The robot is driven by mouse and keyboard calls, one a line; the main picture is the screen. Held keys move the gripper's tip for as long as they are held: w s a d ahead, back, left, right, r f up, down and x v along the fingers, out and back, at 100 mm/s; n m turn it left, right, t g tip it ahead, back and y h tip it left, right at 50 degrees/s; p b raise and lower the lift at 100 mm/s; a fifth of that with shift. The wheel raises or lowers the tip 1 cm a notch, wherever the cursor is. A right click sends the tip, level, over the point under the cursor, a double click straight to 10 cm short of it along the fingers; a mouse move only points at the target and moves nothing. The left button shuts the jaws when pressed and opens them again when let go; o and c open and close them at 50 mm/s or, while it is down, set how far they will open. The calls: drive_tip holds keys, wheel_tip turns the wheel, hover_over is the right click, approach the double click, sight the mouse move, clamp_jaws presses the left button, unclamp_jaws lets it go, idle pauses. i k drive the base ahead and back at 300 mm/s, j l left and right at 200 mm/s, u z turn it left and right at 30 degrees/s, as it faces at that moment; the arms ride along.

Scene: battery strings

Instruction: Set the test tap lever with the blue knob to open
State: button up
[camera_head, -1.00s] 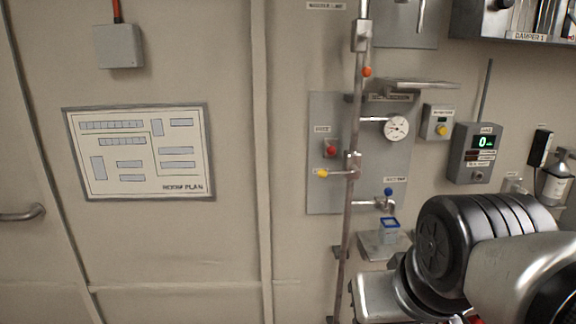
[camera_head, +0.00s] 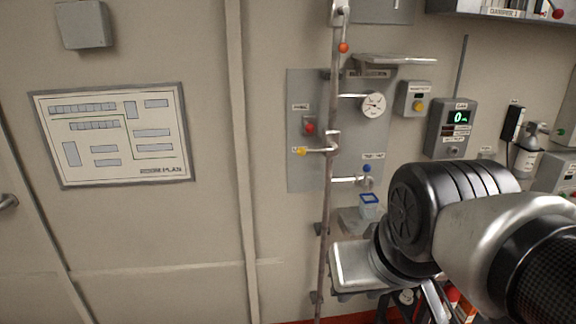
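The test tap (camera_head: 354,180) is on the grey wall panel (camera_head: 300,175), right of the vertical pipe. Its blue knob (camera_head: 367,168) stands at the top of a short lever above the tap's outlet. A blue-rimmed clear cup (camera_head: 369,205) is below the outlet, on a small shelf. My arm fills the lower right of the view, in front of and below the tap. Its gripper fingers are not clearly visible, so whether they are open or shut does not show. The blue knob and my arm are apart in the picture.
A lever with a yellow knob (camera_head: 301,151) and a red button (camera_head: 309,126) are left of the tap. A round gauge (camera_head: 374,105) is above it. The vertical pipe (camera_head: 328,220) runs down in front of the panel. A room plan (camera_head: 112,135) hangs on the wall at left.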

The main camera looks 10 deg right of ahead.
sight(366, 168)
drive_tip(key=i+l, duration=0.3)
drive_tip(key=l, duration=0.15)
drive_tip(key=i+l, duration=0.35)
drive_tip(key=l, duration=0.15)
drive_tip(key=i+l, duration=0.3)
drive_tip(key=l, duration=0.15)
drive_tip(key=k+l, duration=0.15)
drive_tip(key=i+j+u, duration=0.1)
drive_tip(key=i+j, duration=0.1)
drive_tip(key=j, duration=0.05)
